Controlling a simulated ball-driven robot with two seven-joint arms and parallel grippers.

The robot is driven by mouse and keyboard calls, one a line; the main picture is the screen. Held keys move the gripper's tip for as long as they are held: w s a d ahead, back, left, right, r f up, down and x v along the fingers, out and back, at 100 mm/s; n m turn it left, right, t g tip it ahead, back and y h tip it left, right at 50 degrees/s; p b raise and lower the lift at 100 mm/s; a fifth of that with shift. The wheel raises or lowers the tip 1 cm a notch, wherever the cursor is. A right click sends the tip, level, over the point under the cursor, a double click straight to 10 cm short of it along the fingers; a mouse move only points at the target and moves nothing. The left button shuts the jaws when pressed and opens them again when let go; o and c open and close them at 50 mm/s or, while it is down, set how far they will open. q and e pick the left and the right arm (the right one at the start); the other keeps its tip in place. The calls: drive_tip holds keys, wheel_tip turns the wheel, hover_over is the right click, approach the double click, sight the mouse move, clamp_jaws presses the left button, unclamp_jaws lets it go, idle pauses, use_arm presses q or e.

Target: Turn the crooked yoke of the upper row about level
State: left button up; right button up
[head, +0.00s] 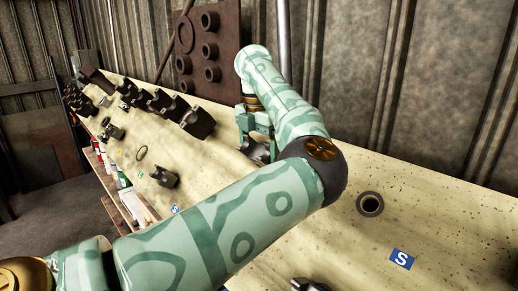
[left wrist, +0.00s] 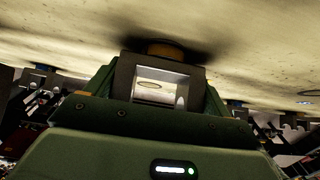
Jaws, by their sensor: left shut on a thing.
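My left gripper (head: 257,133) points down over the bench and is shut on a dark grey yoke (head: 258,152), which is partly hidden behind my forearm and elbow. In the left wrist view the yoke (left wrist: 120,82) shows as a square-edged grey block with an opening, between the green fingers (left wrist: 160,95). It meets the bench top at a round brownish collar. Its exact tilt is hard to tell. Other dark yokes of the upper row, such as the large one (head: 198,121), stand to the left along the bench.
The long pale bench (head: 420,215) has a lower row with a yoke (head: 163,177), a flat ring (head: 141,153) and a bushing (head: 370,204). A blue S label (head: 402,259) lies at right. A rusty panel (head: 222,25) and corrugated wall stand behind.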

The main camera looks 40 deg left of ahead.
use_arm(q)
drive_tip(key=shift+f, duration=0.15)
drive_tip(key=o, duration=1.9)
drive_tip(key=shift+d, duration=0.15)
wheel_tip(320, 180, up, 16)
drive_tip(key=shift+s+r, duration=0.2)
drive_tip(key=shift+s, duration=0.2)
